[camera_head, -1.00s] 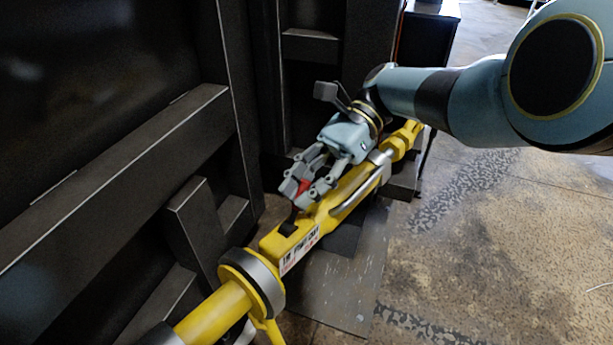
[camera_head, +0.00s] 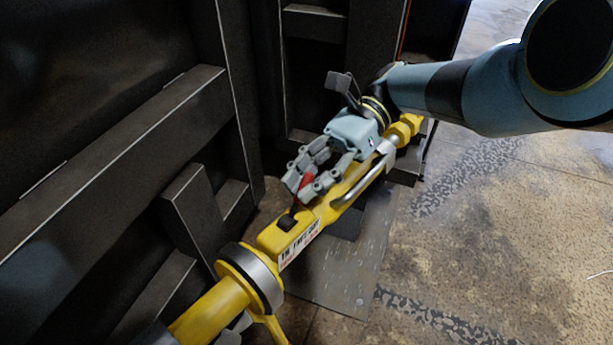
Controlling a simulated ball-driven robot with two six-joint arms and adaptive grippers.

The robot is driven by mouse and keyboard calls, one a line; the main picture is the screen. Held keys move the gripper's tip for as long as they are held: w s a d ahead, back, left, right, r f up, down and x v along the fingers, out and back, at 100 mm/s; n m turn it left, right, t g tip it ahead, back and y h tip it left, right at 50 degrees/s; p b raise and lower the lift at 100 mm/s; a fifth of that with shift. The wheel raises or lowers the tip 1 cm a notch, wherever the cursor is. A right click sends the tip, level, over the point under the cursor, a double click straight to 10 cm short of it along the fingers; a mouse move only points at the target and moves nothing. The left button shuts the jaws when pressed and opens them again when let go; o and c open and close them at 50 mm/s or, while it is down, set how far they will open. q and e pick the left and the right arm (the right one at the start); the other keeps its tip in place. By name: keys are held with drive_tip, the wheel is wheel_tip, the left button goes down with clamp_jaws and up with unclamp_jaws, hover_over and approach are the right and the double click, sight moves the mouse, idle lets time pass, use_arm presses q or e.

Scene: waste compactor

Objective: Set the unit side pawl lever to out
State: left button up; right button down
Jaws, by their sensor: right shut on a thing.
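The pawl lever (camera_head: 295,208) is a thin stalk with a red grip, rising from a black boot on the yellow ratchet unit (camera_head: 279,234). A white label (camera_head: 299,246) with lettering is on the unit's side, beside the lever's base. My right gripper (camera_head: 303,189) is shut on the lever's red grip, above the yellow unit. Its fingers hide part of the grip. The lever leans up toward the right gripper. My left gripper is not in view.
A curved metal handle (camera_head: 360,184) runs along the yellow unit, close to my right gripper. The dark steel compactor frame (camera_head: 110,150) fills the left side. Open concrete floor (camera_head: 500,240) lies to the right.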

drive_tip(key=shift+f, duration=0.1)
drive_tip(key=c, duration=1.3)
unclamp_jaws()
